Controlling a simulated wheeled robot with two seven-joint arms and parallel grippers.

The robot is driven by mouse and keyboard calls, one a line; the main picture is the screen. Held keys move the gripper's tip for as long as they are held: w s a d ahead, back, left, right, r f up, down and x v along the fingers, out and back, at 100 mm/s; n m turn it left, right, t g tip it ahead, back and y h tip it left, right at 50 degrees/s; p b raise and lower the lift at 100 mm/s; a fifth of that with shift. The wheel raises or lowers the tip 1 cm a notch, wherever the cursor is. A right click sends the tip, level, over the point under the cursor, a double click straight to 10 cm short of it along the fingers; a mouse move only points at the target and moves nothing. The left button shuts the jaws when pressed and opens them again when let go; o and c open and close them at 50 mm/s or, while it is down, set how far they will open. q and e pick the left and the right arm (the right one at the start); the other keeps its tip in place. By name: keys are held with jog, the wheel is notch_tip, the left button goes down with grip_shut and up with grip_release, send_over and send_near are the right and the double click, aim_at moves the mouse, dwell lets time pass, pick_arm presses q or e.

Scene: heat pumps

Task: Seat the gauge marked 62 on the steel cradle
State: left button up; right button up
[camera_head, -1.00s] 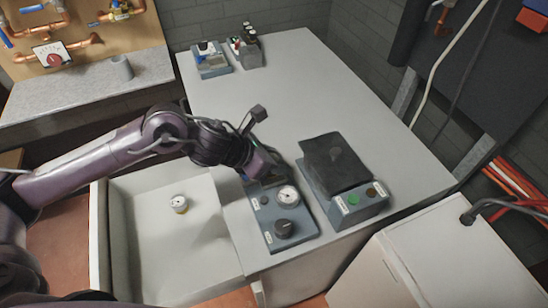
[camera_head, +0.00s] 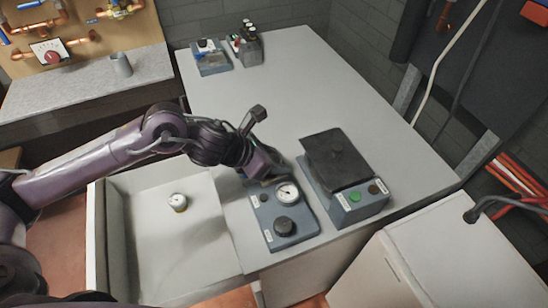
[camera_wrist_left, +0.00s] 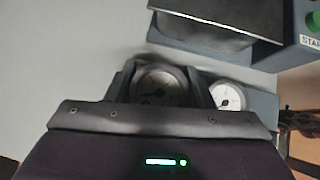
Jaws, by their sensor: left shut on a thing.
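My left gripper (camera_head: 264,172) is at the back end of the blue-grey gauge box (camera_head: 290,240). In the left wrist view its fingers (camera_wrist_left: 160,88) are shut on a round gauge (camera_wrist_left: 160,84) with a shadowed dial; its number is not readable. In the head view the arm hides that gauge. A white-dialled gauge (camera_head: 287,192) sits on the box beside the gripper; it also shows in the left wrist view (camera_wrist_left: 228,96). Another small gauge (camera_head: 178,202) lies in the white drawer. I cannot pick out the steel cradle with certainty. My right gripper is out of view.
A box with a dark tilted cover (camera_head: 338,158) and a green button stands right of the gauge box. Small blue-grey units (camera_head: 211,62) stand at the table's far end. A grey cylinder (camera_head: 121,65) stands on the left counter. The middle of the table (camera_head: 300,90) is clear.

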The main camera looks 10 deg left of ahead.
pick_arm(q)
jog(key=shift+f, duration=0.1)
jog(key=o, duration=1.2)
jog(key=shift+a, duration=0.1)
jog(key=b+v, duration=0.1)
jog(key=v, duration=0.6)
jog(key=shift+s+a+r, duration=0.15)
jog(key=shift+s+r, duration=0.05)
jog(key=shift+r, duration=0.15)
jog(key=shift+f, duration=0.1)
